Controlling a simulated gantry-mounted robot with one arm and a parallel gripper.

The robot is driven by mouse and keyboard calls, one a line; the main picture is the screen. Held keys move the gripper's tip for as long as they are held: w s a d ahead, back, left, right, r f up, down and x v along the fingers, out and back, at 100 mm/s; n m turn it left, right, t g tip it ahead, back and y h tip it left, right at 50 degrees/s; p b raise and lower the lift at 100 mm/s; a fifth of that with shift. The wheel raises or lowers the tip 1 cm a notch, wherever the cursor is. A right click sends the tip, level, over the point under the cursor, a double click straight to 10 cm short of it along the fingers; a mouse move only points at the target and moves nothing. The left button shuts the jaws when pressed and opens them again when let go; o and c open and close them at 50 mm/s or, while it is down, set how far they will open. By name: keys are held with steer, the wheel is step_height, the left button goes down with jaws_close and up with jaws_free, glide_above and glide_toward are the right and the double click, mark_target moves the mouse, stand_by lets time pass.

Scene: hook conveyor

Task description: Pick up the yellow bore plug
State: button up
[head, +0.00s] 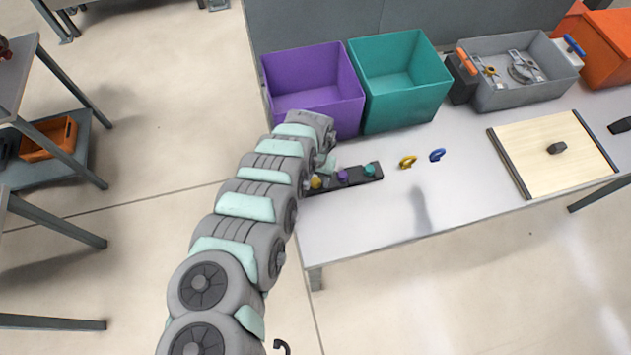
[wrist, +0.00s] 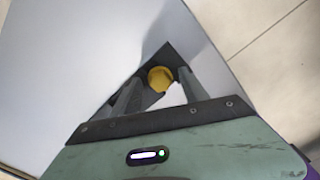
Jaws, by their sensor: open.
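The yellow bore plug (head: 316,182) sits at the left end of a dark rack (head: 357,179) on the table, partly hidden by my arm. In the wrist view the yellow plug (wrist: 161,76) shows between the two fingertips of my gripper (wrist: 158,80), with a gap on both sides. My gripper is open and holds nothing. In the head view my gripper (head: 327,165) is mostly hidden by the arm's end, close to the rack's left end. I cannot tell its height above the plug.
A purple plug (head: 343,175) and a teal plug (head: 369,170) share the rack. A purple bin (head: 318,96) and a teal bin (head: 405,110) stand behind it. Yellow (head: 406,162) and blue (head: 437,155) hooks lie to the right. The front table surface is clear.

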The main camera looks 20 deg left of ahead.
jaws_close()
stand_by(0.5)
